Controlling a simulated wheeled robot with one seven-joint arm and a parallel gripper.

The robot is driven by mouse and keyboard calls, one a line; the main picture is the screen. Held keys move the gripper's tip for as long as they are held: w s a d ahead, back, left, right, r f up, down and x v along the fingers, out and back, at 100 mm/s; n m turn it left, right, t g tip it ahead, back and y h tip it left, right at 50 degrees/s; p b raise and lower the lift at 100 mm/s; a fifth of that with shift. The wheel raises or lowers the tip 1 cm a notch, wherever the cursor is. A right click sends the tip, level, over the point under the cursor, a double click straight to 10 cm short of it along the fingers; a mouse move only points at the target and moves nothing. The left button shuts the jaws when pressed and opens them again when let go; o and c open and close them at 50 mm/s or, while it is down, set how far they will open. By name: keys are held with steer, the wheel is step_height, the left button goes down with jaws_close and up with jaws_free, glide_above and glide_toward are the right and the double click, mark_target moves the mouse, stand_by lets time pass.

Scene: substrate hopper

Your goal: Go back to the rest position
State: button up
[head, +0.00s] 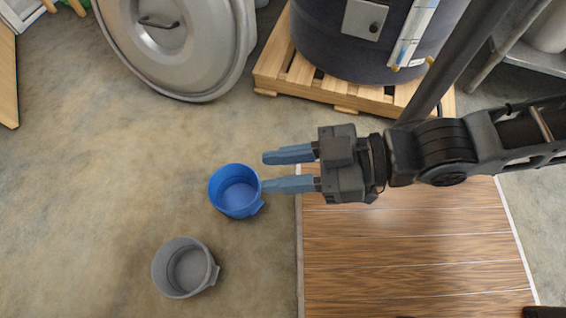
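My gripper (290,170) reaches in from the right in the head view. Its two blue fingers are apart with nothing between them. A blue bucket (236,192) stands upright on the floor just left of the fingertips. The lower fingertip appears beside the bucket's right rim; I cannot tell whether they touch. A grey bucket (186,268) stands upright lower left of the blue one, apart from my gripper. Both buckets look empty inside.
A dark drum (330,45) stands on a wooden pallet (275,70) behind my gripper. A large grey lid (170,60) is at the upper left. A wood-plank surface (410,250) lies below my arm. The concrete floor (90,170) at left is clear.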

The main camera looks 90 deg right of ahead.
steer(key=shift+r, duration=0.2)
step_height(320, 180, up, 25)
steer(key=p, duration=2.5)
